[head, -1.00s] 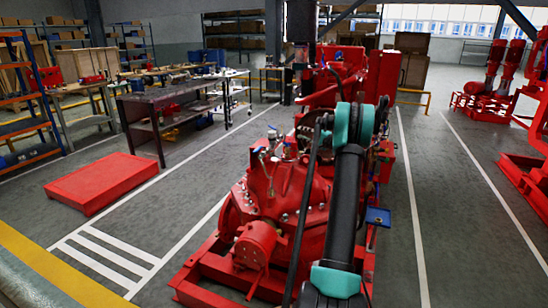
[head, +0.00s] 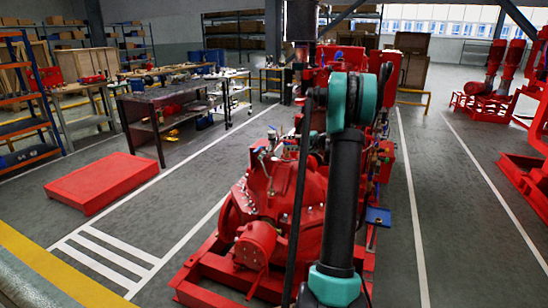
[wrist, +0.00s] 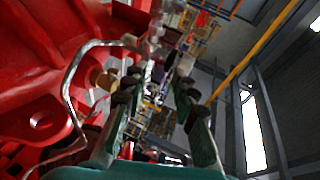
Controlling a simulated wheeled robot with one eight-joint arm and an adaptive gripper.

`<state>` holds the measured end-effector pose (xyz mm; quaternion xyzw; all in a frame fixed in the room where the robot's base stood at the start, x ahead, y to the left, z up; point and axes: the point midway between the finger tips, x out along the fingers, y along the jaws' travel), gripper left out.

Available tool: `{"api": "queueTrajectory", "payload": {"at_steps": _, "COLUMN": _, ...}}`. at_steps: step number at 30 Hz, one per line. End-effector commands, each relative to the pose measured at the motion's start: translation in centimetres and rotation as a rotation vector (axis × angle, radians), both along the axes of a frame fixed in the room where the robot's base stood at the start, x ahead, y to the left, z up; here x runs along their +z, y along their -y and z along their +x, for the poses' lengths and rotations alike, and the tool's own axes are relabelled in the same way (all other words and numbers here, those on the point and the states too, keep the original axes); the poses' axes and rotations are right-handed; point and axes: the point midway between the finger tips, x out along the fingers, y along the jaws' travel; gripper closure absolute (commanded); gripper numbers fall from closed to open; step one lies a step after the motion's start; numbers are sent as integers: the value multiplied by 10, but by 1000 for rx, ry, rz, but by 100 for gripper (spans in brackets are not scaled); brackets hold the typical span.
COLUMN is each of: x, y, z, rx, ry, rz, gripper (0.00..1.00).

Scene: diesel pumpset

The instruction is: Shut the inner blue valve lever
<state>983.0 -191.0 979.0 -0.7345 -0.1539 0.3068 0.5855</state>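The red pumpset (head: 310,205) stands in the middle of the head view, with small pipe fittings on top. A small blue lever (head: 272,128) shows on those fittings, left of my arm. I cannot tell whether it is the inner one, or its exact angle. In the wrist view, my gripper (wrist: 157,86) is open, its two dark-tipped fingers apart. Nothing is clearly held between them. Red pump casing (wrist: 45,110), a bent metal pipe (wrist: 70,75) and a brass fitting (wrist: 103,78) lie left of the fingers. My gripper is hidden behind my arm in the head view.
A red platform (head: 103,182) lies on the floor at left. A dark workbench (head: 160,105) stands behind it. Other red machines (head: 490,88) stand at right. The floor on both sides of the pumpset is mostly clear. My arm hides part of the pumpset.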

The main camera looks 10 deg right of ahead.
Motion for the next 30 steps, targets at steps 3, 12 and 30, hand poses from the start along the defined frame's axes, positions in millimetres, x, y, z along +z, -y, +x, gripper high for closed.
{"api": "queueTrajectory", "payload": {"at_steps": 3, "x": -1, "y": -19, "z": -14, "rx": 21, "ry": -21, "rz": -41, "gripper": 72}}
{"api": "queueTrajectory", "payload": {"at_steps": 12, "x": -7, "y": -58, "z": -50, "rx": 69, "ry": -71, "rz": -146, "gripper": 72}}
{"api": "queueTrajectory", "payload": {"at_steps": 30, "x": -15, "y": -90, "z": -88, "rx": 113, "ry": -116, "rz": -251, "gripper": 72}}
